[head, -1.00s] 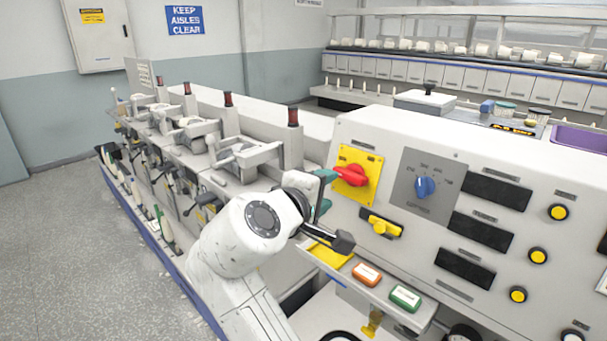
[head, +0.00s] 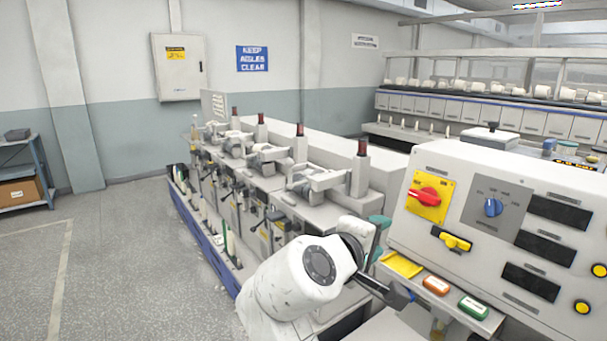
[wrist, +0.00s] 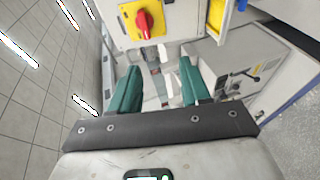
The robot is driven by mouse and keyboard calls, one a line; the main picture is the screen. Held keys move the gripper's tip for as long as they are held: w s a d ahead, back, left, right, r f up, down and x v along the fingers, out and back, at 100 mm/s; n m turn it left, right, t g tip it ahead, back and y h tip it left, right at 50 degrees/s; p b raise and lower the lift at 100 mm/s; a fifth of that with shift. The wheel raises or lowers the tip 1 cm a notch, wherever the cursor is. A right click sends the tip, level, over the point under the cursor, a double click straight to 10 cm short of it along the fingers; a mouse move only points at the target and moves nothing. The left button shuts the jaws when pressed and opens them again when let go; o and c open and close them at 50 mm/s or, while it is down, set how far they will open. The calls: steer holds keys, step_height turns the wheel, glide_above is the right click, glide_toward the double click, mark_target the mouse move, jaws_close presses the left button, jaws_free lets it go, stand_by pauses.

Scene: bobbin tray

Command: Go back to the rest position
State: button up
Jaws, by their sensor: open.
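My gripper (wrist: 160,92) shows in the wrist view with its two green fingers wide apart and nothing between them. In the head view my gripper (head: 378,238) is partly hidden behind my white wrist, left of the control panel (head: 505,270). The red rotary switch (wrist: 144,22) on its yellow plate is beyond the fingers at the top of the wrist view. The same red switch (head: 425,196) shows in the head view, apart from my gripper.
A ledge with an orange button (head: 436,285) and a green button (head: 473,307) juts out below the panel. The machine row with red-topped posts (head: 299,130) runs behind my arm. Grey floor (head: 120,270) is open at left. A shelf (head: 25,175) holds a carton.

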steer(key=s+d+f+m+g+y, duration=0.15)
steer(key=s+d+f, duration=0.3)
steer(key=f, duration=0.45)
steer(key=s+d+f+m+g+y+b, duration=0.1)
steer(key=s+d+f+g, duration=0.3)
steer(key=f, duration=0.6)
steer(key=s+d+f+m+g+y, duration=0.15)
steer(key=s+d+f, duration=0.3)
steer(key=f, duration=0.45)
steer(key=s+f+m+g+y, duration=0.1)
steer(key=s+f, duration=0.3)
steer(key=s, duration=0.5)
steer(key=s+d+f+m+g+y+b, duration=0.1)
steer(key=s+f+m+y, duration=0.1)
steer(key=s, duration=0.7)
steer(key=s+d+f+m+g+y, duration=0.1)
steer(key=s+f+m+y, duration=0.1)
steer(key=s+f, duration=0.5)
steer(key=shift+s+d+m+g, duration=0.25)
steer(key=shift+s+m+g, duration=0.15)
steer(key=shift+s+m, duration=0.45)
steer(key=shift+s, duration=0.15)
steer(key=shift+c, duration=0.4)
